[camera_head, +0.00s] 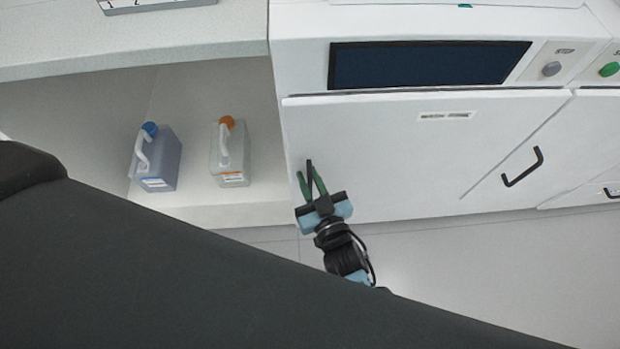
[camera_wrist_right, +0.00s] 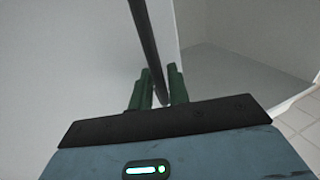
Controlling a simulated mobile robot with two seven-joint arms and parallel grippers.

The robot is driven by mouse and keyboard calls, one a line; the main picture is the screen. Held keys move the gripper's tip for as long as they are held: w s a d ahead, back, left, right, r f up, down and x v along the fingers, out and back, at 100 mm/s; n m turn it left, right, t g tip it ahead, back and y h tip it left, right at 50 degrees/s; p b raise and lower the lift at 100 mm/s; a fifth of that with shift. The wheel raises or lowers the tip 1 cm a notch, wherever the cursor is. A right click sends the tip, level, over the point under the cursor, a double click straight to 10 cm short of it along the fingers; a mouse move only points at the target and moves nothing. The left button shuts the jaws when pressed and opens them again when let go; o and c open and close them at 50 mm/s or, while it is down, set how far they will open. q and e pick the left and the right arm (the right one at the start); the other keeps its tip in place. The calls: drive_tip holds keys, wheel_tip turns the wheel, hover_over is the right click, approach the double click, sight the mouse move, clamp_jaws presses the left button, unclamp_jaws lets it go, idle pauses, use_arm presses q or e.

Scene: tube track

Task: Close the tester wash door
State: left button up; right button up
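The wash door (camera_head: 400,150) is the wide white front panel below the tester's dark screen. It lies close to the machine front in the head view, and I cannot tell whether a narrow gap is left. Its black bar handle (camera_wrist_right: 144,35) stands near the door's left edge. My right gripper (camera_head: 308,178) is at this handle, with its green fingers on either side of the bar. The right wrist view shows the bar between the fingertips (camera_wrist_right: 158,85), with slight gaps beside it. My left gripper is out of view.
A second door with a black handle (camera_head: 522,167) is to the right. Left of the machine, an open bay holds a blue-capped jug (camera_head: 160,165) and an orange-capped jug (camera_head: 232,160). A dark screen (camera_head: 430,64) and a green button (camera_head: 609,69) are above. Floor in front is clear.

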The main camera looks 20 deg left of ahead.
drive_tip(key=shift+w+r, duration=0.2)
drive_tip(key=shift+w, duration=0.05)
use_arm(q)
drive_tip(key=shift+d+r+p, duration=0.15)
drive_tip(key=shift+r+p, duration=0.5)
drive_tip(key=shift+p, duration=0.15)
use_arm(e)
drive_tip(key=v, duration=0.8)
drive_tip(key=shift+s+f, duration=0.2)
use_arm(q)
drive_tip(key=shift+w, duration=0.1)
